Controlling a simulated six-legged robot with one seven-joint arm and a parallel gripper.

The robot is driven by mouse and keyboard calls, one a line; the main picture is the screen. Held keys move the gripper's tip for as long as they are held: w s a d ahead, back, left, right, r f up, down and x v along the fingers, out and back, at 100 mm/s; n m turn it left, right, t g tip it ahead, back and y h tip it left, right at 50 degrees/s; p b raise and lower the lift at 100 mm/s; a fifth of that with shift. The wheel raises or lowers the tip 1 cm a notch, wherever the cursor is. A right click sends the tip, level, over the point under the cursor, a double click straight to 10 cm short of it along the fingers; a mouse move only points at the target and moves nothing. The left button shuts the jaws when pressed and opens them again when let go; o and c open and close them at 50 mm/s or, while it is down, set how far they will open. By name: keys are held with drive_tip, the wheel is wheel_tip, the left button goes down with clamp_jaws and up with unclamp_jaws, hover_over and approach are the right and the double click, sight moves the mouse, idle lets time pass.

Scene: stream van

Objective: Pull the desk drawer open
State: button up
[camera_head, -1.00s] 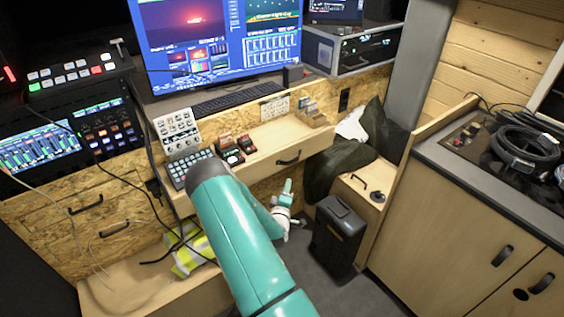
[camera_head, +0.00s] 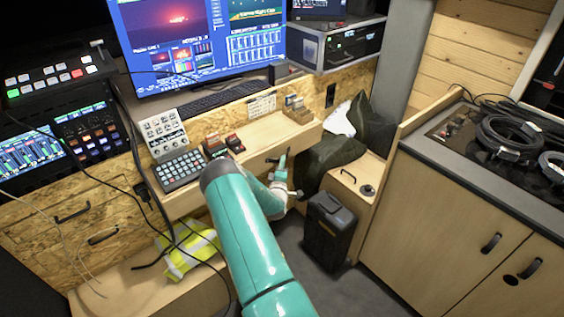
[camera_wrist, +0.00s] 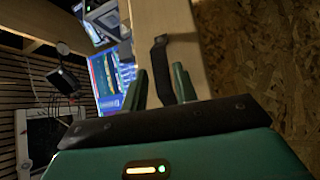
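The desk drawer has a pale wooden front (camera_head: 304,143), under the desk top in the head view, and it looks shut. Its dark handle (camera_wrist: 160,60) shows clearly in the wrist view as a strap-like bar on the drawer front (camera_wrist: 176,18). In the head view the gripper partly covers the handle. My gripper (camera_head: 283,165) is right at the drawer front. In the wrist view my gripper (camera_wrist: 159,73) is open, with one green finger on each side of the handle's line. I cannot tell whether either finger touches the handle.
A black bin (camera_head: 331,228) stands on the floor right of my arm. A keypad (camera_head: 180,170) and small devices sit on the desk top. A yellow safety vest (camera_head: 188,250) lies below left. A cabinet (camera_head: 440,210) closes off the right side.

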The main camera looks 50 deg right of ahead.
drive_tip(key=shift+x, duration=1)
drive_tip(key=shift+a, duration=0.1)
clamp_jaws()
drive_tip(key=s+a, duration=0.2)
drive_tip(key=s, duration=1)
drive_tip(key=shift+a, duration=0.35)
drive_tip(key=shift+w, duration=0.1)
unclamp_jaws()
